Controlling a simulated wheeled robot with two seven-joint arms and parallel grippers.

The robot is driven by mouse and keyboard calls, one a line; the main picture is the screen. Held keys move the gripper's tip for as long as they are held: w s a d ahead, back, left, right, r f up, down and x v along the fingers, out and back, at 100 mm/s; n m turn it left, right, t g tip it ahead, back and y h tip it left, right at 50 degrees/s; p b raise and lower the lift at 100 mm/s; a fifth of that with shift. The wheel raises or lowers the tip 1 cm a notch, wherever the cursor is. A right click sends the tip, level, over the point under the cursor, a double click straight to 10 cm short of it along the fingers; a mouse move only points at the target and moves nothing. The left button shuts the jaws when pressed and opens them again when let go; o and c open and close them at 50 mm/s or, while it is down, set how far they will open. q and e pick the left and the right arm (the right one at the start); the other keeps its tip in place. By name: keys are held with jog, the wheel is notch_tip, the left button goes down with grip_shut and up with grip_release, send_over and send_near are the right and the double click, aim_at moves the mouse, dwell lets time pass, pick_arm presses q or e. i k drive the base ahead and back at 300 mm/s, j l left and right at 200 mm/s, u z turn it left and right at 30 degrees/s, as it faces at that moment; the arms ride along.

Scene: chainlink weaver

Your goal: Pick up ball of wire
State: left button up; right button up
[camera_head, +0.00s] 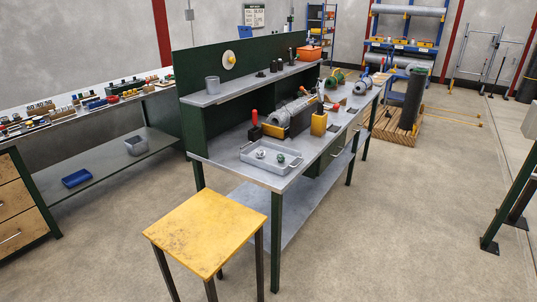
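No ball of wire can be told for sure at this distance. A grey tray (271,166) with handles lies on the near end of the workbench. In it are a small whitish roundish item (261,153) and a small dark green roundish item (280,158), both too small to identify. Farther along the bench is a green spool-like item (338,76). Neither of my grippers is in view.
Another bench (85,168) is at left. The floor at right is largely clear.

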aim_at(260, 153)
jog(key=i+l+u, duration=0.15)
jog(key=i+l, duration=0.3)
jog(key=i+l+u, duration=0.15)
jog(key=i+l, duration=0.3)
jog(key=l, duration=0.15)
